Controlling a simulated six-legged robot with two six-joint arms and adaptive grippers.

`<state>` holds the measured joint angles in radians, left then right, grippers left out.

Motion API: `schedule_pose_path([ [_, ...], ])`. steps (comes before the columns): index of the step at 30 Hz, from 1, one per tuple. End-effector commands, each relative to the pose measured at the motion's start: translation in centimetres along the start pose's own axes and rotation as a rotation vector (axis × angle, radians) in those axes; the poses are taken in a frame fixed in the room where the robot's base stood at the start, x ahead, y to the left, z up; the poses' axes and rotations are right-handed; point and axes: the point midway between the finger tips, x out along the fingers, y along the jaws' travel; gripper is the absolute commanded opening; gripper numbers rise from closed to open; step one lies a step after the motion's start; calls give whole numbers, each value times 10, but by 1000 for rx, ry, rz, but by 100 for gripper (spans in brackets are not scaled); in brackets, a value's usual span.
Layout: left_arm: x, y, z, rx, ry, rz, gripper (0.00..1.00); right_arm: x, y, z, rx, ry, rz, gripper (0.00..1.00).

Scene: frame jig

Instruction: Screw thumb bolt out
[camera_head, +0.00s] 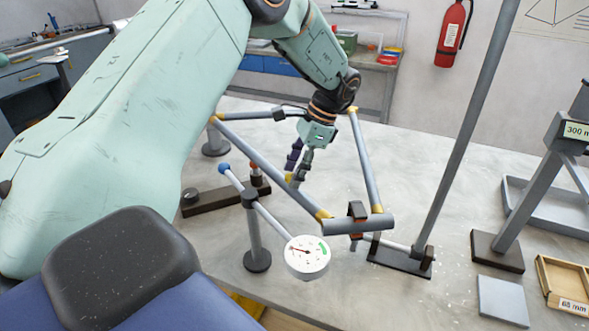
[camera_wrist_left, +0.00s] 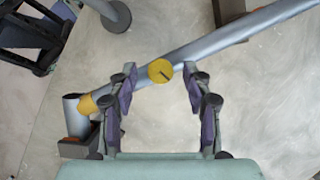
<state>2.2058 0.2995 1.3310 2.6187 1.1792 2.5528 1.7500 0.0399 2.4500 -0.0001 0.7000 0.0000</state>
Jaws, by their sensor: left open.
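The thumb bolt looks like a round yellow disc (camera_wrist_left: 160,70) with a dark slot, set on a grey frame tube (camera_wrist_left: 235,38) in the left wrist view. In the head view a small yellow spot shows on the near frame tube (camera_head: 262,152), just under my fingers. My left gripper (camera_head: 295,171) points down over this tube. In the wrist view my left gripper (camera_wrist_left: 160,88) is open, with one finger on each side of the yellow disc and a gap to both. My right gripper is in neither view.
A dial gauge (camera_head: 307,257) on a blue-knobbed rod stands before the frame. A tall slanted post (camera_head: 468,130) rises at right. A dark clamp (camera_head: 357,212) grips the frame's near corner. A wooden box (camera_head: 561,285) and grey plate (camera_head: 502,300) lie at right.

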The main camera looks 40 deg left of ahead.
Motion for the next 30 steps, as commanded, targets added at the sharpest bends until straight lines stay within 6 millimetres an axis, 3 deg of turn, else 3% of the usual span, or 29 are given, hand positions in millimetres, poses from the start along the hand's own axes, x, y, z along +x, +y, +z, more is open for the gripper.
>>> schedule_pose_path([
  [8,-10,-1,-1,-1,4,-4,50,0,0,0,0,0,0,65],
  [21,-93,0,-1,-1,3,-5,50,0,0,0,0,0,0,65],
  [30,-120,0,0,-1,1,-2,50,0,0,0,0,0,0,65],
])
